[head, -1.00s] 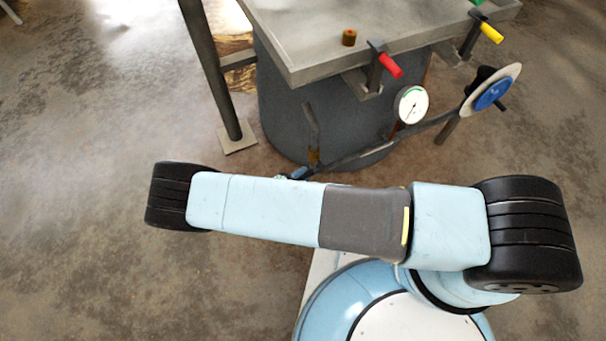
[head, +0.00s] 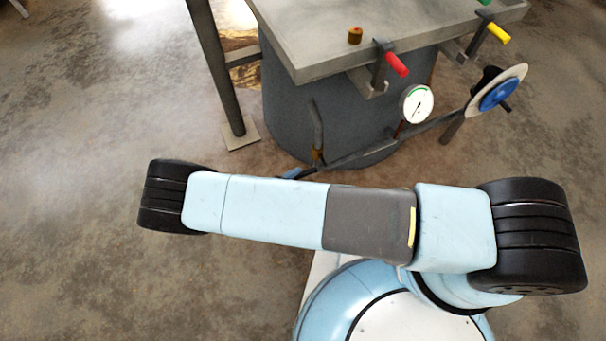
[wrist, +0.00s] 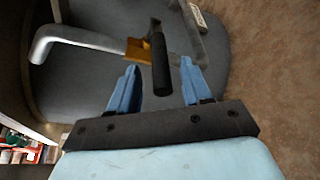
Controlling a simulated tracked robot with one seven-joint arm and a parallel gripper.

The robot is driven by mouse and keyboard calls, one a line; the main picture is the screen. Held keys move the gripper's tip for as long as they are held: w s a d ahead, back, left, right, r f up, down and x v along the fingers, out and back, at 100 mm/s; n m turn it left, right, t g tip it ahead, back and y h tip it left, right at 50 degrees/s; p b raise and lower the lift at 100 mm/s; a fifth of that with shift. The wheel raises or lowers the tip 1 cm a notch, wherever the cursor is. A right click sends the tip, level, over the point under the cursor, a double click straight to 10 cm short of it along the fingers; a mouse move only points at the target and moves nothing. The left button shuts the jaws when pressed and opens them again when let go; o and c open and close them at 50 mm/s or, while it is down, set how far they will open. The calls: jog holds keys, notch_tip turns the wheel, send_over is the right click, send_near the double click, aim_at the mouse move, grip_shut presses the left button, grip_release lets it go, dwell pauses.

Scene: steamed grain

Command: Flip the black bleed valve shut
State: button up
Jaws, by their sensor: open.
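The black bleed valve handle (wrist: 160,62) is a dark bar at the top centre of the wrist view. It joins a brass valve body (wrist: 137,50) on a grey bent pipe (wrist: 75,35). My gripper (wrist: 158,66) is open, with one blue finger on each side of the handle's lower end. I cannot tell whether either finger touches it. In the head view the brass valve body (head: 317,156) shows below the upright pipe (head: 316,122). A blue fingertip of my gripper (head: 296,173) shows just past my arm, which hides the rest of it.
A grey drum (head: 285,110) stands behind the valve under a metal table (head: 320,60) with red (head: 397,65) and yellow (head: 499,33) handles. A dial gauge (head: 417,104) and a blue handwheel (head: 497,94) are right along the pipe. Left floor is clear.

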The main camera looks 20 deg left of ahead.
jog(key=v, duration=0.9)
jog(key=shift+s, duration=0.2)
jog(key=shift+a, duration=0.1)
